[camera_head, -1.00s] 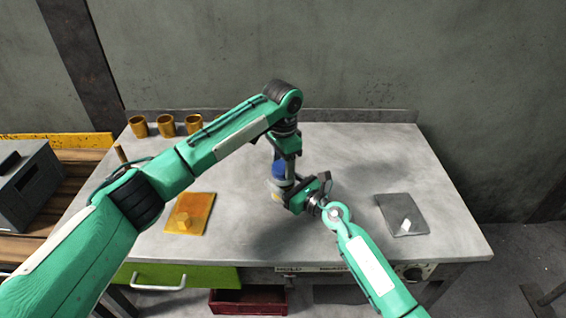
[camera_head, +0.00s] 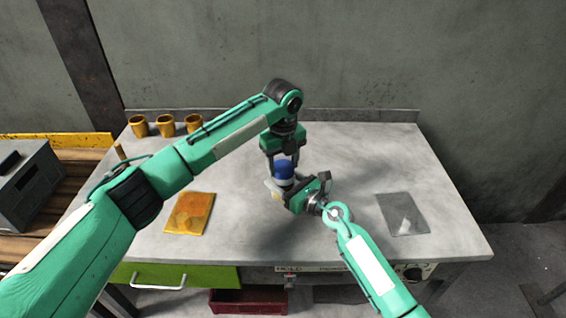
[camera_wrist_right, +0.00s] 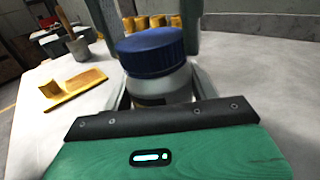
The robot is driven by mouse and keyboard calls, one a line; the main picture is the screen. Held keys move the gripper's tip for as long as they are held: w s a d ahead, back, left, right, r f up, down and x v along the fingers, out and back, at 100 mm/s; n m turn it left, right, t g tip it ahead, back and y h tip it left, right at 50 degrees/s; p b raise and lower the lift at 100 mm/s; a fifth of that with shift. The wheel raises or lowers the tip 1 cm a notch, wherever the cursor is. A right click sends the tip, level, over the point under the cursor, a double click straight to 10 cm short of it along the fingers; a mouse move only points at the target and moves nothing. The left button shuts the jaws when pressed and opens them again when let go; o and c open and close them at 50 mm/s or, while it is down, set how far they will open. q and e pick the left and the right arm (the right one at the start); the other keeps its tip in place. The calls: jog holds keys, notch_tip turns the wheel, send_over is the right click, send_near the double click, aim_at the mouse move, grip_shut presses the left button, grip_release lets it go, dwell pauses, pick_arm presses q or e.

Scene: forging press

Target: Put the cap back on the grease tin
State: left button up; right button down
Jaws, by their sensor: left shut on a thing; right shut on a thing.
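The grease tin (camera_wrist_right: 160,88) is a pale, round jar with a dark label, and it stands upright in the right wrist view. Its blue ribbed cap (camera_wrist_right: 152,52) sits at the top of the jar; whether it is fully seated I cannot tell. In the head view the blue cap (camera_head: 284,169) is partly hidden by my grippers. My left gripper (camera_head: 284,162) comes down from above and is shut on the cap, one finger on each side. My right gripper (camera_head: 283,193) is shut around the tin's body from the right side, low over the table.
Several items stand around on the grey table (camera_head: 340,150). Three orange cups (camera_head: 166,125) are at the back left. A grey box (camera_head: 28,185) is on the left bench. The back right is clear.

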pick_arm(q)
jog(key=o, duration=1.1)
jog(key=shift+r, duration=0.15)
jog(key=shift+r, duration=2.15)
jog(key=shift+c, duration=0.6)
jog(key=n, duration=0.4)
jog(key=shift+r+n, duration=0.3)
jog(key=shift+r, duration=0.1)
jog(key=n, duration=0.3)
jog(key=r+n, duration=0.1)
jog(key=n, duration=0.5)
jog(key=r+n, duration=0.1)
jog(key=n, duration=0.6)
jog(key=shift+r+n, duration=0.3)
jog(key=shift+n, duration=0.1)
